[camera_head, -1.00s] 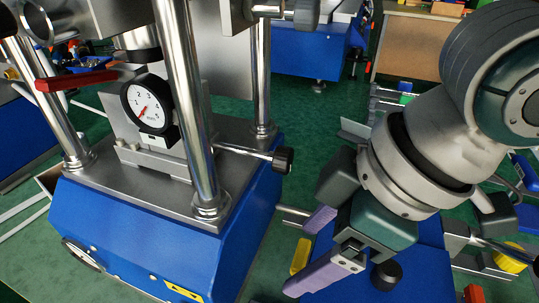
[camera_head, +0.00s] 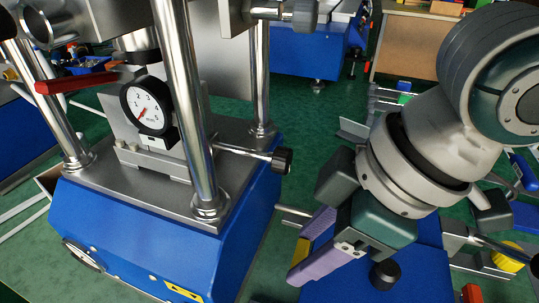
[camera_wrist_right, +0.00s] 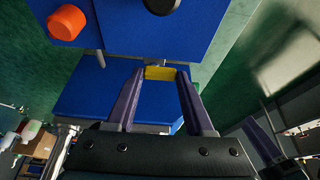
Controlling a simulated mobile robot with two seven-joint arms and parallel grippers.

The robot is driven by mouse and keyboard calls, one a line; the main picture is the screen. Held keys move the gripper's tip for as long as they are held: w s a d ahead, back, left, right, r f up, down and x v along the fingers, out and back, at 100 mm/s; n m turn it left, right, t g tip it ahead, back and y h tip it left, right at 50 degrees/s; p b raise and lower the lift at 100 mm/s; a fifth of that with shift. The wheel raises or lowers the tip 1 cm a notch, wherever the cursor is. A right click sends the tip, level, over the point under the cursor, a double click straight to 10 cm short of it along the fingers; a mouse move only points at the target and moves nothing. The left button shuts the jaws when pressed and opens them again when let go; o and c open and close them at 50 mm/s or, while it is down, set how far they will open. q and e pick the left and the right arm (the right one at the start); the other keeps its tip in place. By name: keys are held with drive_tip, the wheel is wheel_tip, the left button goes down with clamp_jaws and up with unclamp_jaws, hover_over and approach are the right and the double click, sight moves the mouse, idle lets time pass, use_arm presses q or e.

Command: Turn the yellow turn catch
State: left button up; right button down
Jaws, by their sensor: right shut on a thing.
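The yellow turn catch (camera_head: 303,250) shows as a short yellow strip beside the blue box at lower centre. My right gripper (camera_head: 304,256) is shut on it, with one purple finger on each side. In the right wrist view the yellow turn catch (camera_wrist_right: 160,73) lies between the two purple fingertips, against the edge of the blue surface. The fingers hide parts of it in the head view.
The press with a blue base (camera_head: 165,235), steel columns, a dial gauge (camera_head: 146,105) and a red lever (camera_head: 76,82) stands at left. A black-knobbed rod (camera_head: 282,160) juts towards my right arm. An orange knob (camera_wrist_right: 66,22) and a black knob show in the wrist view.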

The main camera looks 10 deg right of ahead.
drive_tip(key=shift+d+r+n+g+p, duration=0.15)
drive_tip(key=shift+n+g+p, duration=0.15)
drive_tip(key=shift+n+p, duration=0.4)
drive_tip(key=shift+w+n+g+y+p, duration=0.1)
drive_tip(key=shift+n+g+y+p, duration=0.25)
drive_tip(key=shift+n, duration=0.45)
drive_tip(key=n+g, duration=0.1)
drive_tip(key=n, duration=0.1)
drive_tip(key=shift+w+n, duration=0.1)
drive_tip(key=shift+n, duration=0.3)
drive_tip(key=n, duration=0.1)
drive_tip(key=n+g, duration=0.1)
drive_tip(key=shift+w+d+f+n+b, duration=0.15)
drive_tip(key=shift+f+n+b, duration=0.05)
drive_tip(key=shift+n+b, duration=0.2)
drive_tip(key=n+g+b, duration=0.1)
drive_tip(key=n, duration=0.1)
drive_tip(key=shift+w+n, duration=0.1)
drive_tip(key=shift+n, duration=0.2)
drive_tip(key=n+b, duration=0.1)
drive_tip(key=n+g+h+b, duration=0.1)
drive_tip(key=n, duration=0.3)
drive_tip(key=shift+w+d+g+h+b, duration=0.1)
drive_tip(key=shift+w+g+h+b, duration=0.2)
drive_tip(key=shift+g+b, duration=0.1)
drive_tip(key=shift+n, duration=0.7)
drive_tip(key=shift+r, duration=0.1)
